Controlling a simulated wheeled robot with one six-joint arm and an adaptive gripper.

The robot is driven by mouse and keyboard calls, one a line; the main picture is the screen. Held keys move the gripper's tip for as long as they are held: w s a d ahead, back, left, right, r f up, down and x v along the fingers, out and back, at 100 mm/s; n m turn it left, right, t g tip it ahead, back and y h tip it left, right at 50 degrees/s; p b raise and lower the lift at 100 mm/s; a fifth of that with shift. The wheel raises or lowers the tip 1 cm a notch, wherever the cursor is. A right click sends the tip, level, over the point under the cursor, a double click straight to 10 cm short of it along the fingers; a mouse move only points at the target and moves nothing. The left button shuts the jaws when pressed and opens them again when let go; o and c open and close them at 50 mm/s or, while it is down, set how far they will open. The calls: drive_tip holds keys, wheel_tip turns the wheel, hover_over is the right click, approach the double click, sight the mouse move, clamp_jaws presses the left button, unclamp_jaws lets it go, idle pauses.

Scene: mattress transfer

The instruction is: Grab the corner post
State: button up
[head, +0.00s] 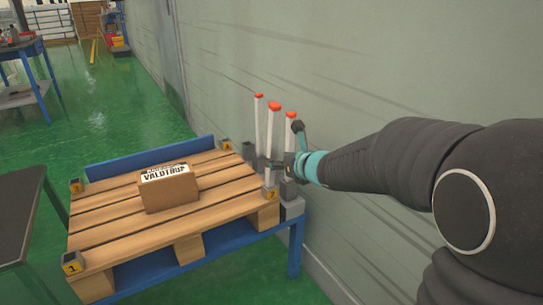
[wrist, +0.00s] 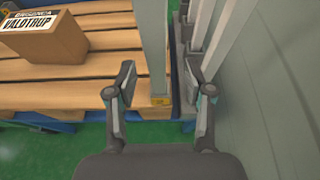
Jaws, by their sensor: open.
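Three pale posts with orange-red caps stand at the pallet's right side near the wall. The front post (head: 272,145) rises at the corner bracket marked 2 (head: 270,193); another post (head: 259,125) is behind it, and a third (head: 291,128) is partly hidden by my gripper (head: 284,166). In the wrist view, my gripper (wrist: 160,82) is open, with a post (wrist: 153,45) showing between its fingers above the yellow-labelled corner. I see gaps on both sides of that post. Whether it lies fully within the finger depth is unclear.
The wooden pallet (head: 120,229) rests on a blue frame (head: 296,250) and carries a cardboard box (head: 167,190). Other corner brackets (head: 72,262) mark its edges. The grey-green wall (head: 330,60) is close on the right. A dark table (head: 20,205) stands at left.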

drive_tip(key=x, duration=0.4)
drive_tip(key=shift+a+f, duration=0.15)
drive_tip(key=shift+f, duration=0.1)
clamp_jaws()
drive_tip(key=shift+r, duration=0.1)
